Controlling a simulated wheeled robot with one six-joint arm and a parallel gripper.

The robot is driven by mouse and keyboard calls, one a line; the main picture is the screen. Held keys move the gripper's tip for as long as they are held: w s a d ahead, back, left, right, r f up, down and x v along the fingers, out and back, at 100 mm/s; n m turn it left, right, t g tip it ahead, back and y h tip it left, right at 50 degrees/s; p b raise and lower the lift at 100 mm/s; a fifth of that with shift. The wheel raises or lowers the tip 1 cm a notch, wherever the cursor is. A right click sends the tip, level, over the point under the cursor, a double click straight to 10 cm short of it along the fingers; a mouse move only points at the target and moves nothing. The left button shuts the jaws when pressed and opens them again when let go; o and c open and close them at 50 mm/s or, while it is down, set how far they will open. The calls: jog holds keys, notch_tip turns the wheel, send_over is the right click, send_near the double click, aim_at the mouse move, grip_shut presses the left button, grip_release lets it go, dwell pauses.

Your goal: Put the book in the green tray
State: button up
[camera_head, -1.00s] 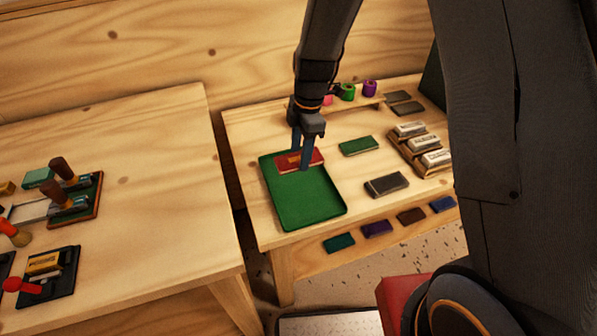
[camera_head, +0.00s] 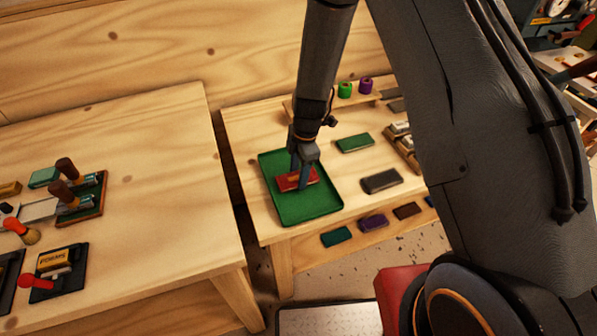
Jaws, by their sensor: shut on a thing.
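The red book (camera_head: 288,183) with a yellowish label lies flat within the outline of the green tray (camera_head: 306,212), near its middle. My gripper (camera_head: 300,180) points down over the tray and is shut on the red book, with a blue-grey finger in front of it. The fingers hide part of the book. I cannot tell whether the book touches the tray floor or hangs just above it. The tray sits on the right table, near its left edge.
A green block (camera_head: 354,143) and a dark grey block (camera_head: 381,181) lie right of the tray. Several coloured blocks line the table's front ledge. Green and purple rolls (camera_head: 345,89) stand behind. A gap separates the left table (camera_head: 150,190).

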jog(key=shift+f, duration=0.15)
jog(key=o, duration=1.2)
notch_tip(320, 180, up, 11)
jog(key=d+b, duration=0.1)
jog(key=b, duration=0.3)
jog(key=shift+s+d+r+m+t+h, duration=0.3)
jog(key=shift+s+d+r+m, duration=1.35)
jog(key=shift+s+d+m, duration=1.35)
jog(key=shift+s+d+r+m+t+h, duration=0.25)
jog(key=shift+s+d+r+m, duration=1.7)
jog(key=shift+m, duration=2.1)
jog(key=shift+s+d+r+m+t+h, duration=0.15)
jog(key=shift+s+d+r+m+t, duration=0.2)
jog(key=shift+s+d+r+m, duration=2.1)
jog(key=shift+s+a+f+m, duration=0.2)
jog(key=shift+a+f+m, duration=0.05)
jog(key=shift+f+m, duration=0.35)
jog(key=shift+s+a+f+m, duration=0.2)
jog(key=shift+a+f+m, duration=0.05)
jog(key=shift+f+m, duration=0.3)
